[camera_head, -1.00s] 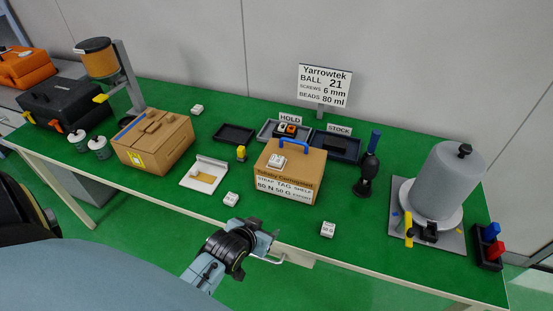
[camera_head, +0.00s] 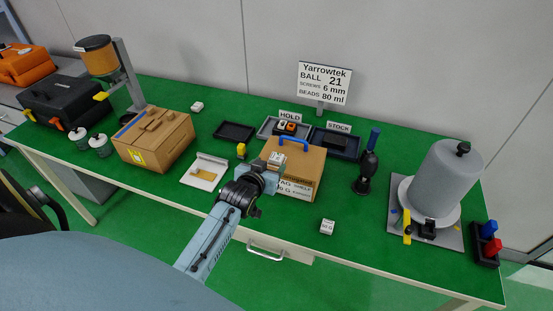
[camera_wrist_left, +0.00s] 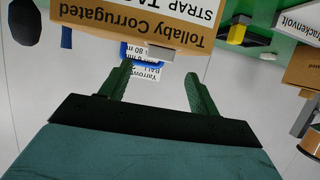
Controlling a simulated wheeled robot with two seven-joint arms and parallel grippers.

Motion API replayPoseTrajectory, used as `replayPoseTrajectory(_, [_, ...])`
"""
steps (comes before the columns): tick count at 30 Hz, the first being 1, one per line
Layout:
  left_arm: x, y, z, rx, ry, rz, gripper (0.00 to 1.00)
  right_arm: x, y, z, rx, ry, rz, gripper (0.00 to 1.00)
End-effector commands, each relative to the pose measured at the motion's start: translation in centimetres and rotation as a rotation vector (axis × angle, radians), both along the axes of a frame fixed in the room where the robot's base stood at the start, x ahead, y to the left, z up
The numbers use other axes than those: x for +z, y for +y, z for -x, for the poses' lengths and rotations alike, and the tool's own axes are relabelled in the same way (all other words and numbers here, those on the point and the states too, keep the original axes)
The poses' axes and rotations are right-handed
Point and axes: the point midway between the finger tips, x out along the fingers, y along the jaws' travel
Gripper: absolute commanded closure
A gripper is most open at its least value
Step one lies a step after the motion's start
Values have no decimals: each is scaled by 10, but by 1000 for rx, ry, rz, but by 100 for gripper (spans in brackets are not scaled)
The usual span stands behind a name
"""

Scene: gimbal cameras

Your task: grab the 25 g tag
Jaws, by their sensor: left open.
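Several small white tags lie about, and I cannot read 25 g on any of them. One tag (camera_head: 277,160) sits on top of the cardboard box (camera_head: 305,165) with the blue handle, near its front edge; it shows as a small grey-white block (camera_wrist_left: 160,53) in the left wrist view. Another tag (camera_head: 327,227), whose small print looks like 50 G, lies at the table's front edge. A third tag (camera_head: 197,106) lies at the back left. My left gripper (camera_head: 268,178) is open and empty at the box's front face; its fingers (camera_wrist_left: 153,85) point toward the box-top tag, apart from it.
A larger cardboard box (camera_head: 152,140) and a white tray (camera_head: 204,172) stand left. Dark trays (camera_head: 335,145) lie behind the handled box, beside a black stand (camera_head: 366,175). A grey cylinder (camera_head: 440,180) stands right. Green table is clear around the front tag.

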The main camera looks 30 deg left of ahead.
Motion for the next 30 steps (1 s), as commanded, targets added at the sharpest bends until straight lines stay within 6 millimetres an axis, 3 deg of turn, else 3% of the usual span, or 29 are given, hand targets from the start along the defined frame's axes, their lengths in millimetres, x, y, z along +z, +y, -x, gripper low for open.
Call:
replayPoseTrajectory(9, [-16,7,-35,0,0,-1,38,-4,2,1,-1,2,-2,64])
replayPoseTrajectory(20, [-18,9,-41,0,0,-1,38,-4,3,2,0,3,-3,64])
replayPoseTrajectory(30, [-18,9,-41,0,0,0,83,-4,3,2,0,3,-3,64])
